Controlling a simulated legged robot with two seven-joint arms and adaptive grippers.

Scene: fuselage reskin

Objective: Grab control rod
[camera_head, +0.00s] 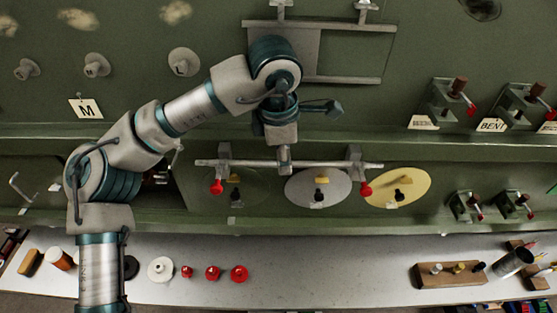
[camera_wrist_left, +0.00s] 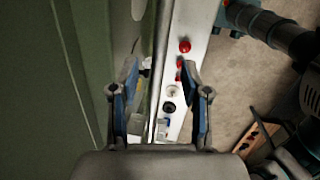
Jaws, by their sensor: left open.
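The control rod appears to be the thin pale horizontal bar (camera_head: 325,164) in the head view. It rests across two grey brackets, left (camera_head: 224,155) and right (camera_head: 355,155), each with a red knob below. My left gripper (camera_head: 285,165) points down at the middle of the bar, and its tip overlaps the bar there. In the left wrist view, its two blue-padded fingers (camera_wrist_left: 160,75) are spread apart. I cannot tell whether the bar lies between them or behind. My right gripper is not in view.
Oval plates, silver (camera_head: 318,188) and yellow (camera_head: 398,187), sit below the bar. A metal frame (camera_head: 350,80) is above on the green wall. Red knobs (camera_head: 213,273), a white disc (camera_head: 160,269) and a wooden block (camera_head: 450,275) stand on the grey bench (camera_head: 330,265).

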